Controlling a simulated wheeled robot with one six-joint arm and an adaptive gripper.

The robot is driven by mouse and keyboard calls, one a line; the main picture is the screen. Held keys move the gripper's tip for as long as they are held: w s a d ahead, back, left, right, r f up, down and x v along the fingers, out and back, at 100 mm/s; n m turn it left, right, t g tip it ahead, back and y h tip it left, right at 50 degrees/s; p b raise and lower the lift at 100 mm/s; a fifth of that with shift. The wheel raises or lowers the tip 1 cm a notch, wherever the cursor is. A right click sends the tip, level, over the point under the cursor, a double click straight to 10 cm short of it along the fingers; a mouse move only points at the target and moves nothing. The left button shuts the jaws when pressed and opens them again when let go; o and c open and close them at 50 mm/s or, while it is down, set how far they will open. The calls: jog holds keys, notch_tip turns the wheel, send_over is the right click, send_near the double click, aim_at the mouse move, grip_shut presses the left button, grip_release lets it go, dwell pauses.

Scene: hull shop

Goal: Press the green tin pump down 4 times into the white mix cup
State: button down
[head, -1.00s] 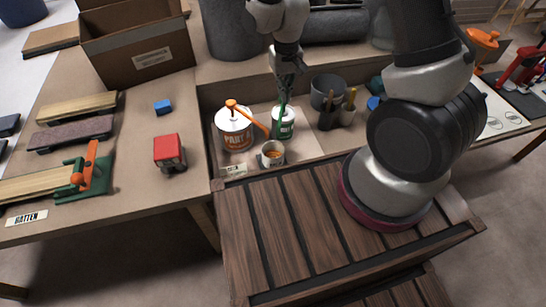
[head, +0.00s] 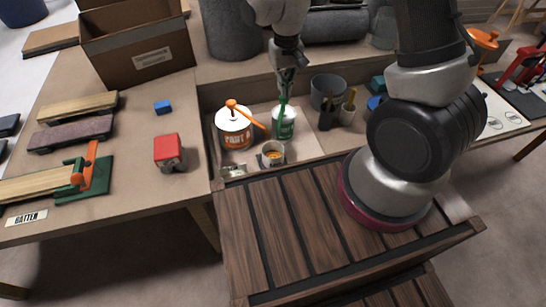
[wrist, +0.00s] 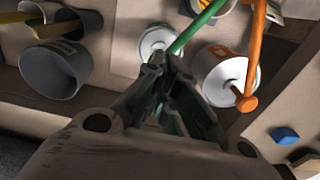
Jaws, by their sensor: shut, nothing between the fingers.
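The green tin (head: 287,126) is white with a green label and stands on the bench shelf. Its green pump spout (head: 281,117) slopes down toward the white mix cup (head: 266,148), which stands in front and holds something orange. My gripper (head: 286,88) is shut and empty, pointing down just over the green pump head; whether it touches cannot be told. In the wrist view my fingers (wrist: 172,95) hide the pump head, with the green tin's white lid (wrist: 153,40) and green spout (wrist: 200,24) beyond. The cup is only partly visible at the top edge there.
An orange-labelled tin (head: 236,141) with an orange pump (head: 247,112) stands close left of the green tin. A grey pot (head: 326,88) and brush holders (head: 327,119) stand to the right. A cardboard box (head: 140,50) is at the back left.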

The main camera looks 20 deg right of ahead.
jog(key=shift+f, duration=1.6)
jog(key=shift+r, duration=1.7)
jog(key=shift+f, duration=0.1)
jog(key=shift+f, duration=1.6)
jog(key=shift+r, duration=1.7)
